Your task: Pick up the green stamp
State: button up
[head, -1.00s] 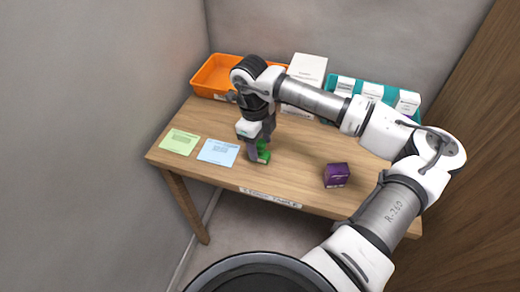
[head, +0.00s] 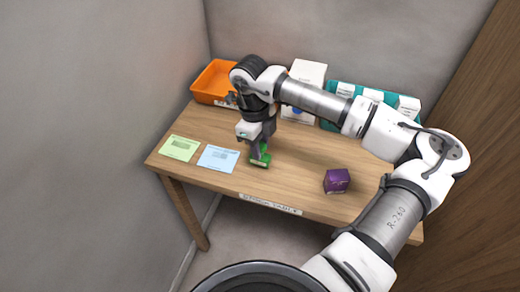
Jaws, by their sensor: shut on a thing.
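The green stamp (head: 260,161) is a small green block near the front middle of the wooden table (head: 300,185), just right of the blue paper. My gripper (head: 261,150) points down over it and is shut on it. The fingers cover part of the stamp. I cannot tell whether the stamp is touching the table or slightly raised.
A purple box (head: 337,180) sits to the right. A green paper (head: 180,148) and a blue paper (head: 218,158) lie at the left. An orange bin (head: 212,82), a white box (head: 308,72) and a teal tray (head: 332,85) with white boxes stand along the back.

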notch_tip(320, 180, up, 19)
jog(key=b, duration=0.3)
jog(key=shift+f, duration=0.1)
